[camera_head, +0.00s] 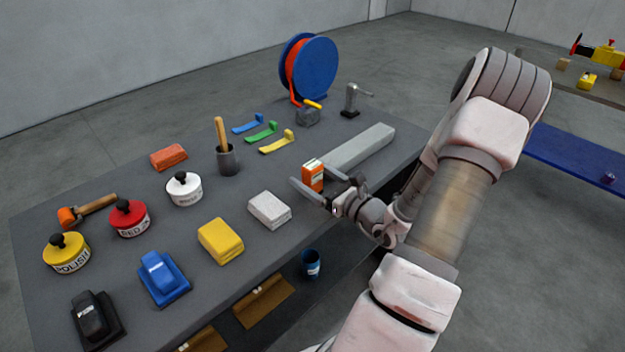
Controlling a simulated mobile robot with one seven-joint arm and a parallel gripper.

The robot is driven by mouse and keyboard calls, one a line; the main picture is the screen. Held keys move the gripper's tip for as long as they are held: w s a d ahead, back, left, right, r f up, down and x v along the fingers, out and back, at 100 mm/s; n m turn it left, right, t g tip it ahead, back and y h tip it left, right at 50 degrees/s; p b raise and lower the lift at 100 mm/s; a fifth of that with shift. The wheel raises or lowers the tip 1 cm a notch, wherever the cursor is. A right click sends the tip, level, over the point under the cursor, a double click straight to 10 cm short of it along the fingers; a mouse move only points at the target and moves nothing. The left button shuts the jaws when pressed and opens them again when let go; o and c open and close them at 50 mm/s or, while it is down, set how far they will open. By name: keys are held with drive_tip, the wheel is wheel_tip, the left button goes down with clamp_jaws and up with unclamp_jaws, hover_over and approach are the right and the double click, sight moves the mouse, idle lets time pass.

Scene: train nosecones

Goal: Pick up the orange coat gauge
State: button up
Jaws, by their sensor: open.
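The orange coat gauge (312,177) is a small orange box with a pale top, standing upright on the grey workbench near its front right edge. My gripper (318,185) is open beside it, with one finger on its left and front side and the other partly behind it on the right. The gauge appears to lie between or close to the fingers. I cannot tell whether either finger touches it.
A long grey block (360,148) lies just behind the gauge. A pale grey block (269,210) and a yellow block (220,241) lie to the left. A cup with a wooden handle (228,160) stands further back. Bare bench (270,175) lies left of the gauge.

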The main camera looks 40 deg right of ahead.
drive_tip(key=shift+w, duration=1.6)
drive_tip(key=shift+c, duration=0.3)
clamp_jaws()
